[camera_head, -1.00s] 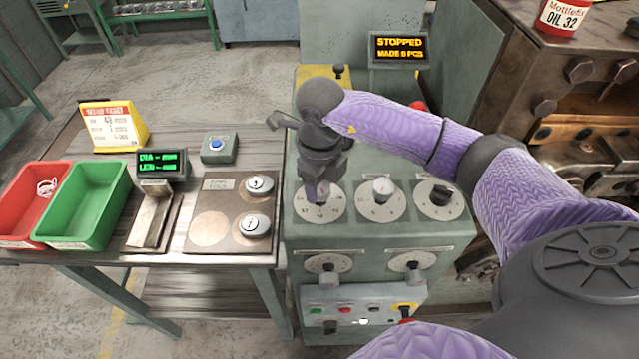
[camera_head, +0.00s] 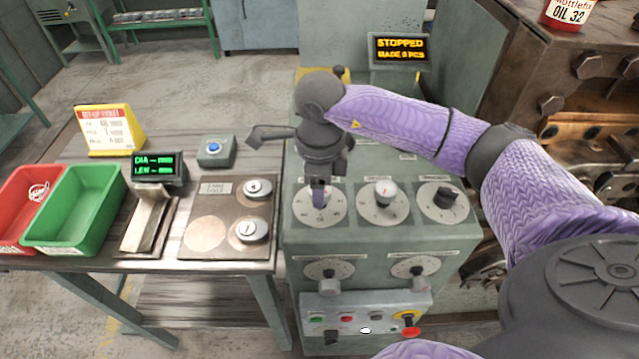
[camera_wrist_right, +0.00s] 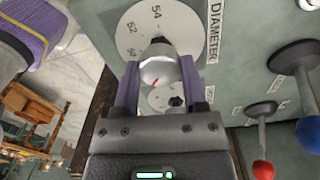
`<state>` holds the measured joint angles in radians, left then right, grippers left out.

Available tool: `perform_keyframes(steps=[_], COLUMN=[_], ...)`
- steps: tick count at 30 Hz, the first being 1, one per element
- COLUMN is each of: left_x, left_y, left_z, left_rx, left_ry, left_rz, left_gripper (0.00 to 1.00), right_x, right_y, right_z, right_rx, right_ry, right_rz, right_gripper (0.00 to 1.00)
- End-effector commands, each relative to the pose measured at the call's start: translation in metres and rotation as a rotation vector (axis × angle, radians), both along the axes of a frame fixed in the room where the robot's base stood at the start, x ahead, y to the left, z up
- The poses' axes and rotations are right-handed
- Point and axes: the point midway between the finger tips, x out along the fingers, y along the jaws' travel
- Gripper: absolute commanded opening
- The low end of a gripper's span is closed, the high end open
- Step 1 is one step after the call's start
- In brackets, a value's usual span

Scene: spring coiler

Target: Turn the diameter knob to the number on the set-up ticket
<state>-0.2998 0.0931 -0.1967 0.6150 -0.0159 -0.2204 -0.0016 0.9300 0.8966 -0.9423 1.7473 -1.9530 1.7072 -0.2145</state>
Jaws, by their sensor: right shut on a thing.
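The diameter knob (camera_wrist_right: 158,68) has a pale rounded cap with a red mark. It sits on a white dial (camera_wrist_right: 180,30) labelled DIAMETER, where 54, 52 and a partly hidden 50 show in the right wrist view. My right gripper (camera_head: 319,192) is shut on this knob, one finger on each side, at the leftmost upper dial (camera_head: 330,213) of the machine. The gripper hides most of the knob in the head view. The set-up ticket (camera_head: 104,128) stands on a yellow holder at the left; its numbers are too small to read surely. My left gripper is not in view.
Two more knobs (camera_head: 384,190) (camera_head: 445,196) stand close to the right of the held one, with two lower dials (camera_head: 328,268) beneath. A display (camera_head: 398,50) reads STOPPED. The side table holds a green bin (camera_head: 78,238), a red bin (camera_head: 12,240) and a gauge (camera_head: 160,168).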

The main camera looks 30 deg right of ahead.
Motion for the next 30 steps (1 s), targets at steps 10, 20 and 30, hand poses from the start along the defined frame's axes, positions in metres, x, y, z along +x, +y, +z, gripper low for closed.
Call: perform_keyframes(steps=[10, 20, 30], left_x=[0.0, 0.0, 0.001], left_y=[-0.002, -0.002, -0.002], left_z=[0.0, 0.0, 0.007], left_rx=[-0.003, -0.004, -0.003], left_ry=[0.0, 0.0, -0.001], left_rz=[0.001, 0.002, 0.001], left_gripper=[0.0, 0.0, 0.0], right_x=[0.001, 0.0, 0.002], right_y=[0.0, 0.0, 0.0], right_z=[0.001, 0.001, 0.047], right_rx=[0.001, 0.001, 0.001], right_ry=[-0.005, -0.002, -0.008], right_rz=[0.001, 0.001, 0.001], right_gripper=[0.0, 0.9, 0.9])
